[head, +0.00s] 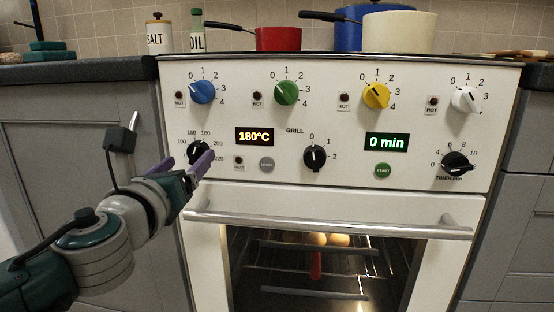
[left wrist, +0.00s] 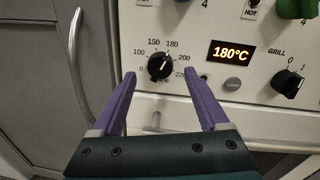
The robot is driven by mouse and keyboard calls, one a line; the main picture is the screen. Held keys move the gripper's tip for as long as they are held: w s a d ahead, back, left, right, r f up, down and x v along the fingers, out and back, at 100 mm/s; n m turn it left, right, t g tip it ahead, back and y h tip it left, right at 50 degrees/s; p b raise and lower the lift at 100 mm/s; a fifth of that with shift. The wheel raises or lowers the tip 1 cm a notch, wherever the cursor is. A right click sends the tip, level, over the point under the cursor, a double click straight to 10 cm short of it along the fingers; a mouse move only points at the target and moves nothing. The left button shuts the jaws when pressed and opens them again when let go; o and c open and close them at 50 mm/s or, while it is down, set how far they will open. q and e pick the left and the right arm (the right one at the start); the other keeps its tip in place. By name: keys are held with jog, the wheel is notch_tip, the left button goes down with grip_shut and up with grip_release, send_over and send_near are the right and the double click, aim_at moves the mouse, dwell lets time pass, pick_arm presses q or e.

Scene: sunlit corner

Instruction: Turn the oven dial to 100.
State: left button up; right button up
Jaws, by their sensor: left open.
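The black oven dial (head: 197,152) is at the left of the oven's lower control row, with a printed scale around it. In the left wrist view the dial (left wrist: 159,67) shows whole, with 100, 150, 180 and 200 readable around it. The orange display (head: 254,136) beside it reads 180°C. My left gripper (head: 185,165) is open just in front of the dial. In the left wrist view its purple fingers (left wrist: 160,78) stand apart below and to either side of the dial, with nothing between them. My right gripper is not in view.
The oven door handle (head: 330,225) sticks out below the panel. A black grill knob (head: 314,157) and a timer knob (head: 457,164) are to the right. Coloured hob knobs, including a blue one (head: 202,92), sit above. A cabinet handle (left wrist: 76,60) is left.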

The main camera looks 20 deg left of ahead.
aim_at(193, 155)
pick_arm(q)
jog(key=shift+b+x, duration=0.4)
jog(key=shift+x, duration=1.25)
grip_shut()
